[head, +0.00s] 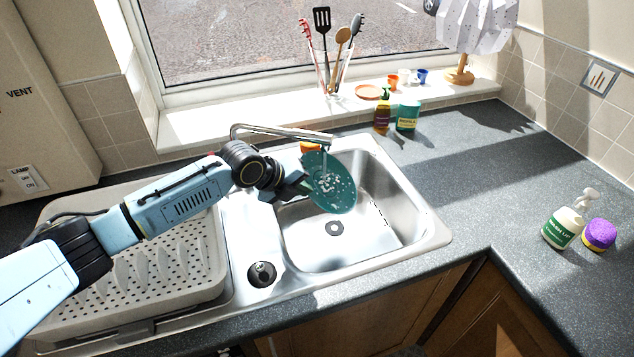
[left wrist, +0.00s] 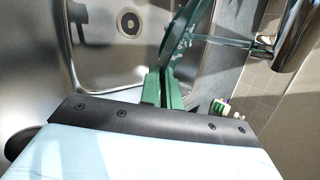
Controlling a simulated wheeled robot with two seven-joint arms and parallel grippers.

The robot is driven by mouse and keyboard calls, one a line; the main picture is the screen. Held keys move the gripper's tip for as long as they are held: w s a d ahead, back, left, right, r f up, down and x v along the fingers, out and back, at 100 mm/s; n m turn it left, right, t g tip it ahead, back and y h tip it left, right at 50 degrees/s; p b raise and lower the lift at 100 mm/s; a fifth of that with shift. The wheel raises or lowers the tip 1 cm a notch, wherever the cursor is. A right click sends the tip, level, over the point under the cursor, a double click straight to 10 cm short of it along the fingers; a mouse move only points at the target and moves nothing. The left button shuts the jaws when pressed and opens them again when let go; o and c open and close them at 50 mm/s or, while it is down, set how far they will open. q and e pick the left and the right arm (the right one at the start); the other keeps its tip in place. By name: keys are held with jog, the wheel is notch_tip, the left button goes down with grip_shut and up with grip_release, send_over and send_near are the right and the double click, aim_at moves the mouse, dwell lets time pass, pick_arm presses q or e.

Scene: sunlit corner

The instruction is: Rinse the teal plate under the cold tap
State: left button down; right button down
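The teal plate (head: 334,190) is held tilted over the steel sink bowl (head: 395,215). White splashes or suds show on its face. My left gripper (head: 303,184) is shut on the plate's left edge; in the left wrist view its green fingers (left wrist: 162,92) pinch the plate (left wrist: 180,40), seen nearly edge-on. The tap's spout (head: 285,132) reaches over the plate, and a thin stream of water falls from its end onto the plate's face. The spout also shows in the left wrist view (left wrist: 298,38). The tap's base and handles are hidden behind my arm. My right gripper is not in view.
A grey drying rack (head: 205,285) stands left of the sink. Bottles (head: 382,116) and a teal tub (head: 408,115) stand behind it at the sill, with a utensil jar (head: 333,75). The right counter is mostly clear.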

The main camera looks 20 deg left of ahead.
pick_arm(q)
jog(key=s+d+p, duration=0.5)
jog(key=s+p, duration=0.1)
jog(key=s, duration=0.1)
dwell(0.4)
jog(key=shift+r, duration=0.1)
dwell(0.5)
jog(key=s+d+r+p, duration=0.2)
jog(key=s+r+p, duration=0.1)
jog(key=r, duration=0.2)
jog(key=shift+d, duration=0.15)
dwell(0.3)
dwell(0.4)
